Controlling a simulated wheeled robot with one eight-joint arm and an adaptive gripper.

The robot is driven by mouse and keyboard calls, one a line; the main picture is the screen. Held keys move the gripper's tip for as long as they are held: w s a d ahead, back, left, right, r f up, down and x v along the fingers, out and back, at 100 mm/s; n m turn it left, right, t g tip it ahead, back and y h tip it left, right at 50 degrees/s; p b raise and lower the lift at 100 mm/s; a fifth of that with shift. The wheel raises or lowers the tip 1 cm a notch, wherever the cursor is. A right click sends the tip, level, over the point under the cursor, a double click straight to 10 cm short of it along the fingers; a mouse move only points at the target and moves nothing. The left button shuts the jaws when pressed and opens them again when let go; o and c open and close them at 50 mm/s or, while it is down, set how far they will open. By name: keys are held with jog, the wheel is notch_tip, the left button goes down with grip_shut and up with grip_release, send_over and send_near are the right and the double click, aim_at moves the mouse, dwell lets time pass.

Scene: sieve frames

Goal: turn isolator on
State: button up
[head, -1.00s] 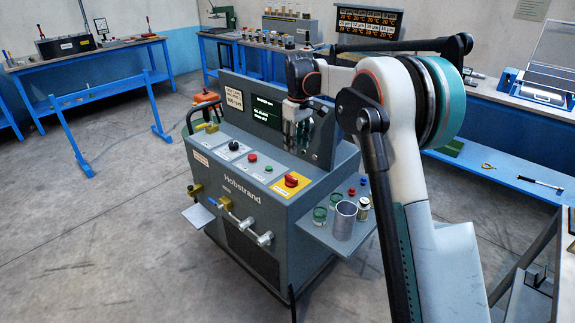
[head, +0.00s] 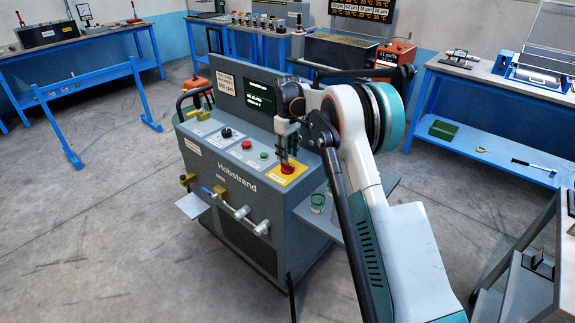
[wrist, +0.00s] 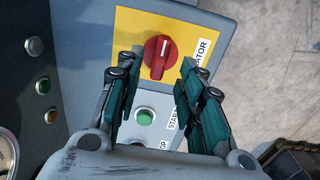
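The isolator is a red rotary knob on a yellow plate (head: 293,175) at the right end of the Hobstrand machine's sloped panel. In the wrist view the red knob (wrist: 160,57) has a white line on its grip, and part of a label reading "ATOR" shows beside it. My gripper (head: 287,160) is over the plate, close above the knob, in the head view. In the wrist view my gripper (wrist: 154,75) has its two green-padded fingers apart, with the knob between and just beyond the tips. I cannot tell whether either finger touches it.
A green button (wrist: 145,116) sits between the fingers in the wrist view, with more buttons at left. A display board (head: 260,97) stands behind the panel. Open floor lies left.

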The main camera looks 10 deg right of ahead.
aim_at(288, 167)
jog(key=shift+f+b, duration=0.45)
jog(key=shift+f, duration=1.65)
grip_shut()
